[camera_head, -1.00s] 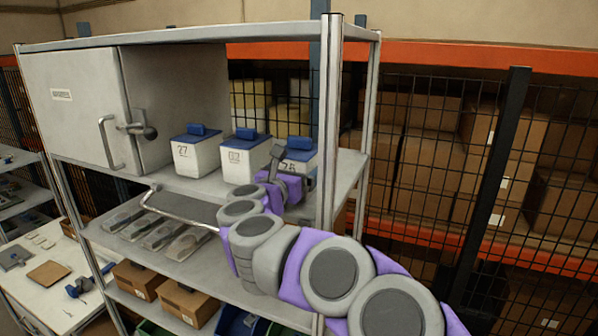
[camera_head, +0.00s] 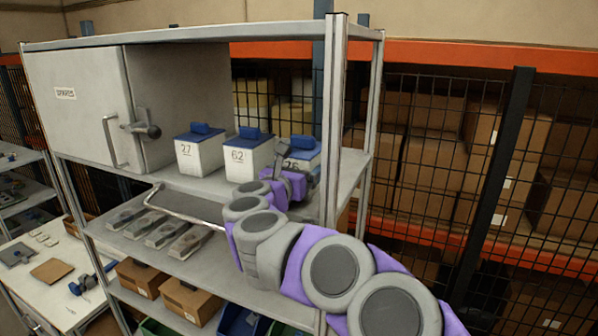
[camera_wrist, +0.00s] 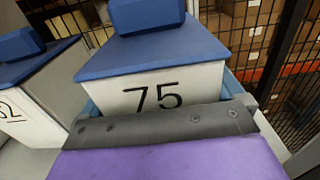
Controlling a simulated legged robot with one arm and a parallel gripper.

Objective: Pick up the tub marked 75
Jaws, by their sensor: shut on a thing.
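The tub marked 75 (camera_wrist: 160,97) is white with a blue lid and a blue lid knob. It fills the middle of the wrist view, its label facing me. In the head view the same tub (camera_head: 307,157) is the rightmost of three on the upper shelf, partly hidden by my arm. My gripper (camera_head: 281,160) is at its front, shut on the tub. In the wrist view a grey jaw edge (camera_wrist: 165,122) crosses just below the number. The fingertips' grip on the tub is mostly hidden.
The tub marked 62 (camera_head: 244,158) stands just left, and the tub marked 27 (camera_head: 198,155) beyond it. A shelf post (camera_head: 333,120) rises close on the right. Metal parts (camera_head: 190,243) lie on the shelf below.

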